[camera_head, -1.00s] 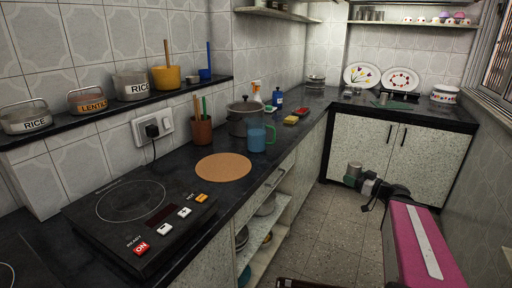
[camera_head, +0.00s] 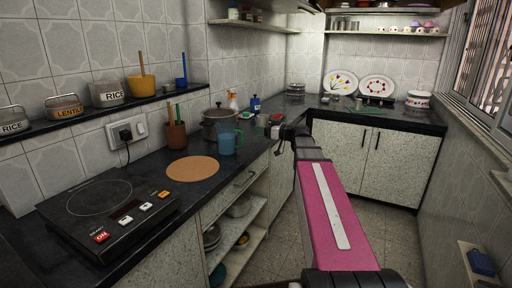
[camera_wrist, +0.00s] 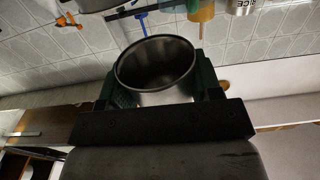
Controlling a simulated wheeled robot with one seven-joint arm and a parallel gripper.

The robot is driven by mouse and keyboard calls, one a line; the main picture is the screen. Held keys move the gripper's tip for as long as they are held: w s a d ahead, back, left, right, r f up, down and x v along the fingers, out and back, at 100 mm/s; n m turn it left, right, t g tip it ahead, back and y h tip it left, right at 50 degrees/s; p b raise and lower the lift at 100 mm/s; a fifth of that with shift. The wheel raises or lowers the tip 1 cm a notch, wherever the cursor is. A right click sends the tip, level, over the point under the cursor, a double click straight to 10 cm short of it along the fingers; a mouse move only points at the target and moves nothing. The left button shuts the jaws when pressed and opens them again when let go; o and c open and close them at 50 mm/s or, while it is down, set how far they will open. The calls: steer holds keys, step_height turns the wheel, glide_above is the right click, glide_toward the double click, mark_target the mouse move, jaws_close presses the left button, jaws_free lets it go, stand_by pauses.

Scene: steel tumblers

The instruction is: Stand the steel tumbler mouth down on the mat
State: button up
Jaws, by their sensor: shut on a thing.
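The steel tumbler (camera_wrist: 165,97) is held between the dark green fingers of my gripper (camera_wrist: 157,84) in the wrist view. Its open mouth and hollow inside show there. That view is upside down against the room, so the mouth appears to point downward; the exact tilt I cannot tell. In the head view the tumbler (camera_head: 277,119) is small and partly hidden by my gripper (camera_head: 284,128), beyond the blue jug. The round cork mat (camera_head: 192,168) lies bare on the black counter, nearer and left of my gripper, apart from the tumbler.
A blue jug (camera_head: 226,142), a pot (camera_head: 217,122) and a brown utensil holder (camera_head: 176,135) stand behind the mat. A black cooktop (camera_head: 108,208) lies at its near left. A wall ledge (camera_head: 85,121) carries canisters. Open shelves (camera_head: 236,232) are below the counter.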

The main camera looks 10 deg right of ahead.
glide_above(257, 146)
steer(key=f, duration=0.6)
steer(key=shift+w+f, duration=0.35)
steer(key=shift+f, duration=2)
steer(key=shift+f, duration=0.15)
steer(key=o, duration=1.1)
steer(key=shift+o, duration=0.2)
